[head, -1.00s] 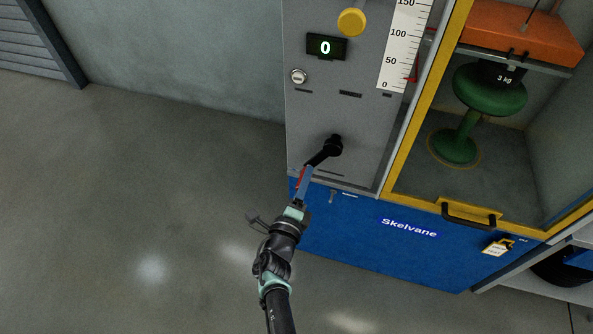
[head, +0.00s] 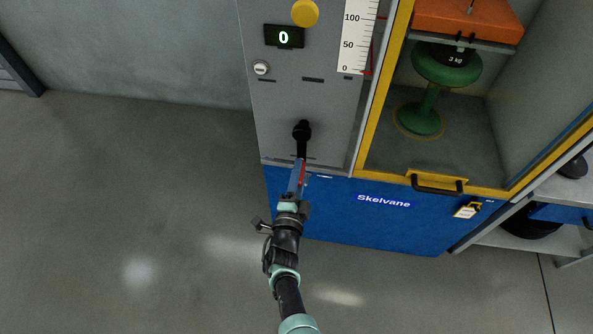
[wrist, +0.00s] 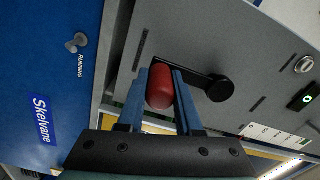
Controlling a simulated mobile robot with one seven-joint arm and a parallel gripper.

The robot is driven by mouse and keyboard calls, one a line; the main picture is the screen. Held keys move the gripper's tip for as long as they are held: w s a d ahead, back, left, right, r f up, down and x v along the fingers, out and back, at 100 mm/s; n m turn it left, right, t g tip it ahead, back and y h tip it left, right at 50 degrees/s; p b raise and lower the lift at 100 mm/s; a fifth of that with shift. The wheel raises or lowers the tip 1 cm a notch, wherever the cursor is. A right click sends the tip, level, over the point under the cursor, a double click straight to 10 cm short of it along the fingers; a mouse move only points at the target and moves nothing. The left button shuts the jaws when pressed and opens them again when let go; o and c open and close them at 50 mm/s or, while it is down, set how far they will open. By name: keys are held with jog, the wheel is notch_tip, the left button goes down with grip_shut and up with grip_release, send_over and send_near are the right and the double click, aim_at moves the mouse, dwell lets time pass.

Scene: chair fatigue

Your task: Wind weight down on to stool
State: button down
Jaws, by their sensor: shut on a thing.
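My gripper (head: 298,172) is shut on the red handle (wrist: 160,87) of a black crank (head: 301,132) on the grey panel. The crank arm points about straight down in the head view. In the wrist view the blue fingers lie on both sides of the handle. The black 3 kg weight (head: 456,56) is below an orange block (head: 468,18) behind the yellow frame. It overlaps the seat of the green stool (head: 432,72); I cannot tell whether it touches. The display (head: 284,37) reads 0. A red pointer (head: 368,73) is near the scale's 0.
A yellow knob (head: 305,12) and a small round silver lock or button (head: 261,68) are on the panel. A shelf (head: 540,232) stands at the right. The floor at left is clear.

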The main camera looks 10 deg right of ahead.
jog(key=shift+s+d, duration=0.1)
jog(key=shift+d, duration=0.05)
jog(key=c, duration=0.9)
grip_release()
jog(key=o, duration=0.3)
jog(key=p+v, duration=0.6)
jog(key=v, duration=0.7)
